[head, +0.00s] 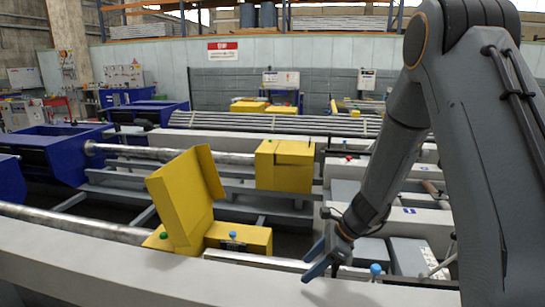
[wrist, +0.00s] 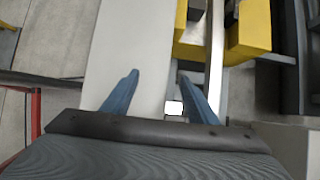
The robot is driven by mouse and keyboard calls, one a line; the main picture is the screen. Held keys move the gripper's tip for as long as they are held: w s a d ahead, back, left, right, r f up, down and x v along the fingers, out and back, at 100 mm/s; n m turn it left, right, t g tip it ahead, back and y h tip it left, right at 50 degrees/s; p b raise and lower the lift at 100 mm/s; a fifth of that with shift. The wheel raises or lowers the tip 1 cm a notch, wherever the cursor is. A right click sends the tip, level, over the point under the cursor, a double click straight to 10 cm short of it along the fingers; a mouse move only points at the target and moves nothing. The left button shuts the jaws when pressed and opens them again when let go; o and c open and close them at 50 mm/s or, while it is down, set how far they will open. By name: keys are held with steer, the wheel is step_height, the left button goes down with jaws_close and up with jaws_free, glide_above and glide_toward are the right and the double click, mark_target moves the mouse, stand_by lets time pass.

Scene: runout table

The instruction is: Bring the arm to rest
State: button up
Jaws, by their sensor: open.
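My arm comes down from the upper right in the head view, bent at the elbow. My gripper (head: 318,262) hangs low over the light grey front beam of the runout table (head: 130,268). Its two blue fingers are apart with nothing between them. In the wrist view my gripper (wrist: 157,78) also shows open and empty, its fingers over the pale beam surface (wrist: 125,45). I cannot tell how far the fingertips are above the beam.
A yellow housing with a raised cover (head: 185,195) stands left of my gripper. A blue knob (head: 376,270) is close on its right. Another yellow box (head: 284,165) sits behind. Metal bars (head: 270,122) lie further back, and blue machine parts (head: 50,155) stand at the left.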

steer(key=shift+s, duration=0.5)
steer(key=shift+s+d+r+n+b, duration=0.15)
steer(key=shift+s+n+b, duration=0.35)
steer(key=shift+n, duration=0.3)
steer(key=s+d+n+h+b, duration=0.1)
steer(key=s+n, duration=0.2)
steer(key=s+r+n+g+h+b, duration=0.1)
steer(key=s+n, duration=0.2)
steer(key=s+d+n+h+b, duration=0.1)
steer(key=s+n+b, duration=0.1)
steer(key=s, duration=0.1)
steer(key=shift+s+d+r+n+g, duration=0.3)
steer(key=shift+s+r+n, duration=0.05)
steer(key=shift+r+n, duration=0.05)
steer(key=s+d+n+h+b, duration=0.3)
steer(key=s+d+n+b, duration=0.1)
steer(key=s+n, duration=0.5)
steer(key=shift+d+n, duration=0.4)
steer(key=shift+d, duration=0.25)
